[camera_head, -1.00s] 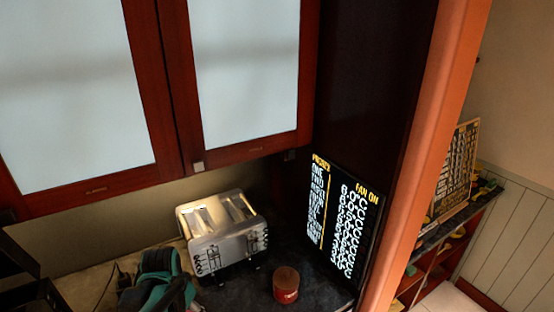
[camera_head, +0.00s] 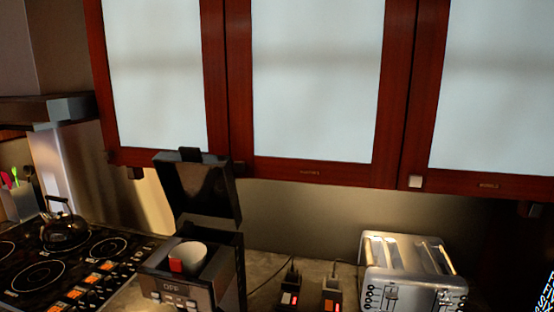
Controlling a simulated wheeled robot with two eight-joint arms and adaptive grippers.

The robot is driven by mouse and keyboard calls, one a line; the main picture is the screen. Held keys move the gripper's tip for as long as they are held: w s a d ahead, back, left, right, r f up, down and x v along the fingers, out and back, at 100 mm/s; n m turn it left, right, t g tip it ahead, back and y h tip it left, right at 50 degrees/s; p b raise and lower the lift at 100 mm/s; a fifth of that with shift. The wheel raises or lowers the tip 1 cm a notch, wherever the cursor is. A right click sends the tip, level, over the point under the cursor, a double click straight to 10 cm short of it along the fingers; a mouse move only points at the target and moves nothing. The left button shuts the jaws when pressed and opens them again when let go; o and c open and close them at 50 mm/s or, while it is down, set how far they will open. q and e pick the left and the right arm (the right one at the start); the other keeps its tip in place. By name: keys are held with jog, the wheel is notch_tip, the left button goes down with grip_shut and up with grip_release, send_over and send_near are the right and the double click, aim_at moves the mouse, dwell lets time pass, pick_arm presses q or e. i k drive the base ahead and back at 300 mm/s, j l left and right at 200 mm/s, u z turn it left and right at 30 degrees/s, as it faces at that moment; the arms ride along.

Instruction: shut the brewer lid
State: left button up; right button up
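The brewer (camera_head: 178,288) stands on the counter at the lower left of the middle, with "OFF" on its front. Its black lid (camera_head: 198,185) is raised open, tilted up behind and above the body. A white cup-like piece with a red part (camera_head: 187,258) shows in the open top of the brewer. Neither of my grippers shows in the head view.
A black stove (camera_head: 60,262) with a dark kettle (camera_head: 64,228) is to the left of the brewer. A silver toaster (camera_head: 410,270) stands to the right. Cabinets (camera_head: 310,173) with pale panels hang above the counter. Two small devices (camera_head: 331,290) sit between brewer and toaster.

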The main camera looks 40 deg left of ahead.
aim_at(193, 181)
jog(key=u, duration=2.1)
